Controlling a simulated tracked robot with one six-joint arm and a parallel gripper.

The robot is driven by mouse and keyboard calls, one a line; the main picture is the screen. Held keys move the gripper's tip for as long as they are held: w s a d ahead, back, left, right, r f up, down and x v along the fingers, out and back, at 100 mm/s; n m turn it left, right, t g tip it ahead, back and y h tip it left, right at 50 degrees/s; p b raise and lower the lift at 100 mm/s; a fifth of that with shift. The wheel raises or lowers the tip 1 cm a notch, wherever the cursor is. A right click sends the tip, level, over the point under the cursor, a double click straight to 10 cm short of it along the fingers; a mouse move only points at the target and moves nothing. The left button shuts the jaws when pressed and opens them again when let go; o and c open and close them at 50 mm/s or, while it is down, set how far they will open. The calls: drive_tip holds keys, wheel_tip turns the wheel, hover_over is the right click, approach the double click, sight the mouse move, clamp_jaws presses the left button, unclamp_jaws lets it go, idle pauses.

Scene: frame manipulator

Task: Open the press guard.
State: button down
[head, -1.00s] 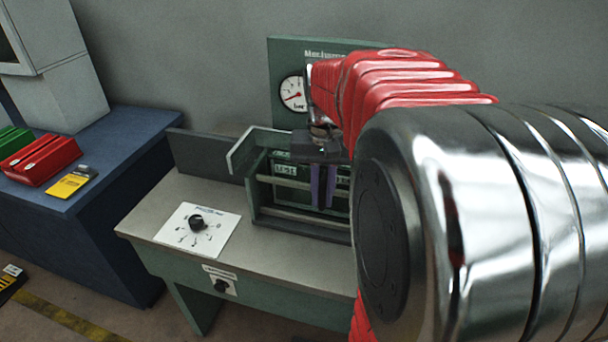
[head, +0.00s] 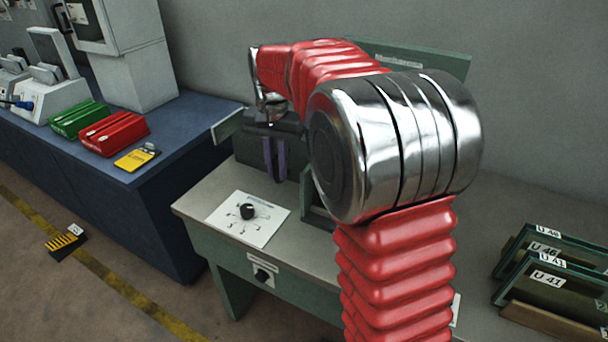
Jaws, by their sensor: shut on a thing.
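The press guard (head: 228,126) shows its pale green left end on the bench, beside a dark grey panel. Most of the rest of the guard is hidden by my arm and gripper or hard to tell from the dark panel. My gripper (head: 275,160), with purple fingers pointing down, is at the guard just right of that end. It is shut on the guard; the exact contact is too small and dark to see. A green part of the press frame (head: 318,207) shows lower right, with the rest of the press behind my arm.
A blue cabinet (head: 160,185) stands left, bearing red (head: 113,133) and green (head: 79,118) boxes. Labelled frames (head: 550,280) stand at the right.

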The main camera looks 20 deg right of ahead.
drive_tip(key=shift+w+a, duration=0.55)
drive_tip(key=shift+w, duration=0.2)
drive_tip(key=shift+w+a, duration=0.55)
drive_tip(key=shift+w, duration=0.15)
drive_tip(key=c, duration=1.7)
unclamp_jaws()
wheel_tip(320, 180, up, 14)
drive_tip(key=shift+f, duration=0.15)
